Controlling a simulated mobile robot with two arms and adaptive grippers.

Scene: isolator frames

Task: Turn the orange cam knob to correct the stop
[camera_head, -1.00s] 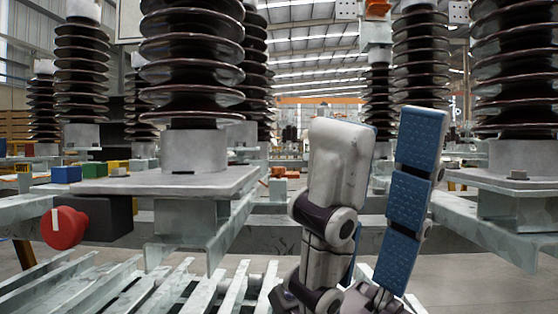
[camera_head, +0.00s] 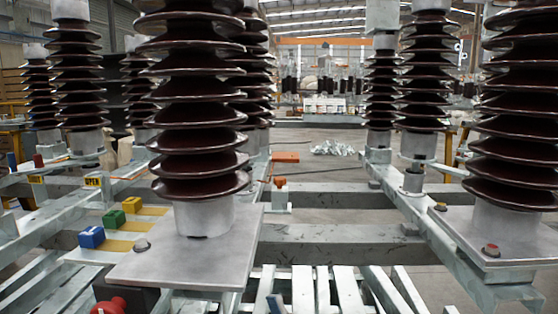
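A small orange knob-like piece (camera_head: 279,182) stands on a pale grey block (camera_head: 277,200) on the frame, right of the large front insulator. A flat orange piece (camera_head: 285,157) lies just behind it. Both are small here, and I cannot tell for certain which is the cam knob or how it is turned. The stop cannot be made out. Neither gripper is in view. A small blue piece (camera_head: 275,303) at the bottom edge may be part of my arm.
Large ribbed brown insulators (camera_head: 200,115) stand on metal plates (camera_head: 180,270) left and right. Blue (camera_head: 91,237), green (camera_head: 114,218) and yellow (camera_head: 131,205) blocks sit at left. A red knob (camera_head: 110,306) is cut off at bottom left. Floor shows between the frame beams.

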